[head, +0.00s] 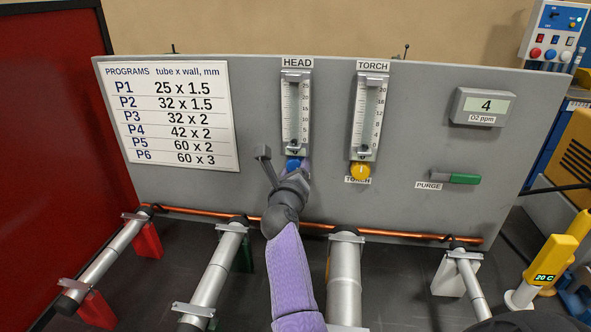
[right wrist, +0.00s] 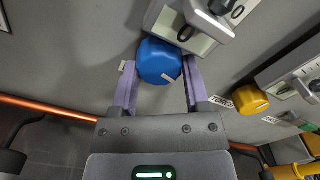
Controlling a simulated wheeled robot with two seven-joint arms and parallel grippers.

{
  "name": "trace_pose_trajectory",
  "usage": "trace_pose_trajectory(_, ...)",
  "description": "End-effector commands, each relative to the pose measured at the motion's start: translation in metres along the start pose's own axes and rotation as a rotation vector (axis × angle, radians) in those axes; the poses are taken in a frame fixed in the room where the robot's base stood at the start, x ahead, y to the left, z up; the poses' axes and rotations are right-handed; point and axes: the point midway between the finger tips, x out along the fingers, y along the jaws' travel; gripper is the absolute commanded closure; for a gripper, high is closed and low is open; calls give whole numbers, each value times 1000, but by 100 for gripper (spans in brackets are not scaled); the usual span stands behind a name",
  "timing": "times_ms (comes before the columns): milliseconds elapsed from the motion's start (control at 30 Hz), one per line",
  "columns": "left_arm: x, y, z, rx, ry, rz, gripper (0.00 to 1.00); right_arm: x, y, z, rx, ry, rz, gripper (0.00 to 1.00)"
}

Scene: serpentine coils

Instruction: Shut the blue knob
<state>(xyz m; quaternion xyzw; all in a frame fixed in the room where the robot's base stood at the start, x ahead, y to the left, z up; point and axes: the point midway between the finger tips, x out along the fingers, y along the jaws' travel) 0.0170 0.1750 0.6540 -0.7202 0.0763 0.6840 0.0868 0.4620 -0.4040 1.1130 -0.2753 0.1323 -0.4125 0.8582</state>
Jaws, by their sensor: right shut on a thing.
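The blue knob (head: 293,164) sits at the bottom of the flow meter (head: 296,115) labelled HEAD, on the grey panel. In the head view it is mostly hidden by my right gripper (head: 296,168). My left gripper is not in view.
A yellow knob (head: 360,170) sits under the TORCH meter (head: 369,112) to the right. A green PURGE handle (head: 464,178) and an O2 display (head: 483,106) reading 4 are further right. Metal tubes (head: 215,270) and a copper pipe (head: 400,233) lie below the panel.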

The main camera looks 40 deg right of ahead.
Motion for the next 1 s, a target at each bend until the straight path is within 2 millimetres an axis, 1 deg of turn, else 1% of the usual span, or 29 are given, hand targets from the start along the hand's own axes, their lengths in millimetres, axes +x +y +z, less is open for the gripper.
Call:
trace_pose_trajectory(33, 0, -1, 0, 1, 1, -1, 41, 0, 0, 0, 0, -1, 1, 100)
trace_pose_trajectory(67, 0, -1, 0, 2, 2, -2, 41, 0, 0, 0, 0, -1, 1, 39)
trace_pose_trajectory(100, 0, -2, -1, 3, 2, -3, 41, 0, 0, 0, 1, -1, 1, 31)
trace_pose_trajectory(167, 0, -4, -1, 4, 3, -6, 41, 0, 0, 0, 1, -1, 1, 18)
trace_pose_trajectory(200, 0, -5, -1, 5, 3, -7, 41, 0, 0, 0, 1, -1, 1, 9)
trace_pose_trajectory(233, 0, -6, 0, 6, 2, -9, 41, 0, 0, 0, 1, -1, 1, 6)
trace_pose_trajectory(567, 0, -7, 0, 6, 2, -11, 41, 0, -1, 1, 1, -1, -2, 6)
trace_pose_trajectory(633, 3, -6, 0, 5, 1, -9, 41, 0, 0, 0, 15, -1, -2, 6)
trace_pose_trajectory(667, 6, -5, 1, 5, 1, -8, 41, 0, 1, -1, 32, -1, -3, 6)
trace_pose_trajectory(767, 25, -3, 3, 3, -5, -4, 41, 0, 4, -6, 145, -1, -4, 6)
trace_pose_trajectory(900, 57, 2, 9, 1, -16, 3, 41, 0, 7, -8, 368, -1, -2, 6)
trace_pose_trajectory(1000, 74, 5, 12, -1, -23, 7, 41, 0, 7, -8, 514, 0, -1, 6)
